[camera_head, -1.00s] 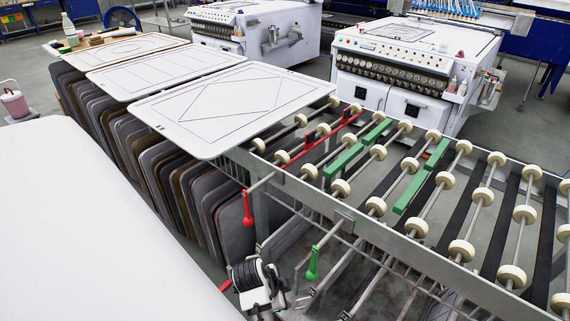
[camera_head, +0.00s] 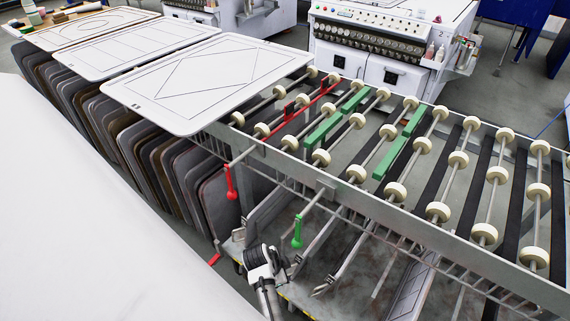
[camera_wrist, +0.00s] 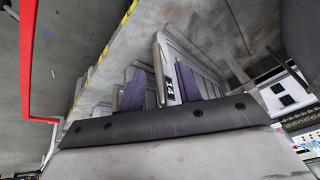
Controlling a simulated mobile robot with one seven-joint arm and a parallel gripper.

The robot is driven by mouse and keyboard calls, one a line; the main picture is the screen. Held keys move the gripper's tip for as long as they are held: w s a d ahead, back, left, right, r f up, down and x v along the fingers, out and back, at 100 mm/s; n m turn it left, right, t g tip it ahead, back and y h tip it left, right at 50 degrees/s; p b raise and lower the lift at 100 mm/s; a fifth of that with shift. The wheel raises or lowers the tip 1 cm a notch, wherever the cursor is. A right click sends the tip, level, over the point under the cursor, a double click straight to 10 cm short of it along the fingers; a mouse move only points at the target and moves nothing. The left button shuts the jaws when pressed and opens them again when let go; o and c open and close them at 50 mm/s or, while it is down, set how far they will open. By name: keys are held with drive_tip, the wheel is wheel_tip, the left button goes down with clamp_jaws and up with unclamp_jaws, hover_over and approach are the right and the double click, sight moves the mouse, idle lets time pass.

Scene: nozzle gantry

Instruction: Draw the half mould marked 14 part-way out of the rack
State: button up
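The half mould marked 14 (camera_wrist: 163,62) shows in the wrist view as an upright grey plate. Its near edge carries a black label reading 14. My gripper (camera_wrist: 159,87) is open, with a purple pad on each side of that edge; the right pad is closer to the label. I cannot tell whether either pad touches it. In the head view my gripper (camera_head: 266,262) is low in front of the rack (camera_head: 300,175), below the green handle; its fingers are not clear there. The number 14 cannot be read in that view.
A red handle (camera_head: 230,183) and a green handle (camera_head: 297,230) hang from the rack's front. White rollers (camera_head: 397,190) cover its top. Packed upright plates (camera_head: 165,165) stand at left under flat white boards (camera_head: 205,80). A large white surface (camera_head: 90,220) fills the lower left.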

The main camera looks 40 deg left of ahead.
drive_tip(key=shift+x, duration=1.1)
drive_tip(key=shift+c, duration=0.4)
clamp_jaws()
